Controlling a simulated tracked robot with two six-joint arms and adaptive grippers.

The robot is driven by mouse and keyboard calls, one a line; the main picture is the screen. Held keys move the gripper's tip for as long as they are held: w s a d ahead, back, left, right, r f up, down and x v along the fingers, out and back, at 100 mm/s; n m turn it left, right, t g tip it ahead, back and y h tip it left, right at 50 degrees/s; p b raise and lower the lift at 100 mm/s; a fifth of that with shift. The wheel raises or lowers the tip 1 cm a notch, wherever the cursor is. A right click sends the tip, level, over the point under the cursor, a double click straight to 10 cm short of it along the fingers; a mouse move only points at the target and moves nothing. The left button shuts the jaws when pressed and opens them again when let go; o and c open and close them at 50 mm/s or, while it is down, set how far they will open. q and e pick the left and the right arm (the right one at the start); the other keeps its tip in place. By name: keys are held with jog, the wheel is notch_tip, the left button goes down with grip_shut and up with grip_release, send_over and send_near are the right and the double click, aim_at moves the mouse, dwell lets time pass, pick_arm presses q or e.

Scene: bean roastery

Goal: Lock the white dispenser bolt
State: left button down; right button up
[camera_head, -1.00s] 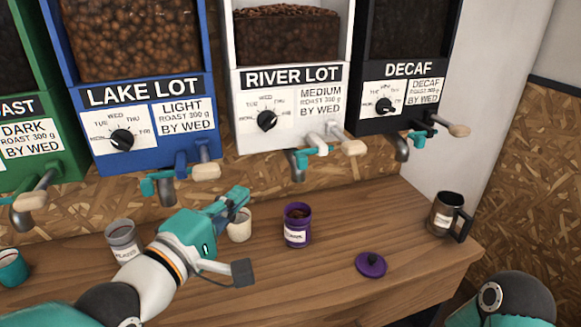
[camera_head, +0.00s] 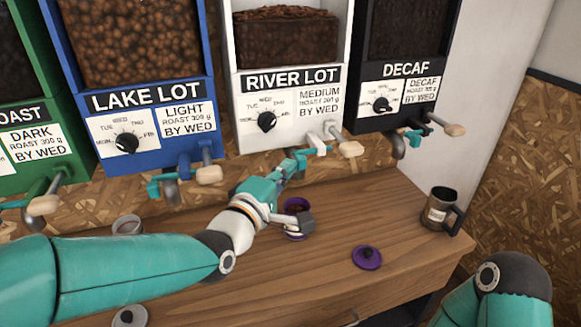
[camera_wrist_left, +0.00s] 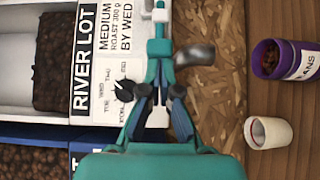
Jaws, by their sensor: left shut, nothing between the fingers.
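The white dispenser (camera_head: 290,130), labelled RIVER LOT, hangs between the blue and black ones. Its teal bolt (camera_head: 312,150) sits low on its front, beside a white lever with a wooden knob (camera_head: 351,149). In the left wrist view the bolt (camera_wrist_left: 160,48) runs along the picture's vertical, next to the grey spout (camera_wrist_left: 195,54). My left gripper (camera_head: 289,170) is just below and left of the bolt. In the left wrist view its fingertips (camera_wrist_left: 159,72) are shut and empty, close to the bolt's end; I cannot tell if they touch. My right gripper is out of view.
The purple canister (camera_wrist_left: 268,60) stands below the white dispenser, near a white cup (camera_wrist_left: 268,132). A purple lid (camera_head: 367,258) and a steel mug (camera_head: 440,210) are on the wooden counter (camera_head: 330,275).

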pick_arm(q)
jog(key=d, duration=0.2)
jog(key=w+d+b, duration=0.1)
jog(key=shift+d+r, duration=0.1)
jog(key=shift+d, duration=0.3)
jog(key=shift+b, duration=0.3)
jog(key=shift+a, duration=0.2)
jog(key=b, duration=0.7)
send_near(305, 166)
jog(key=a, duration=0.1)
jog(key=s+a, duration=0.2)
jog(key=a, duration=0.1)
jog(key=shift+a, duration=0.1)
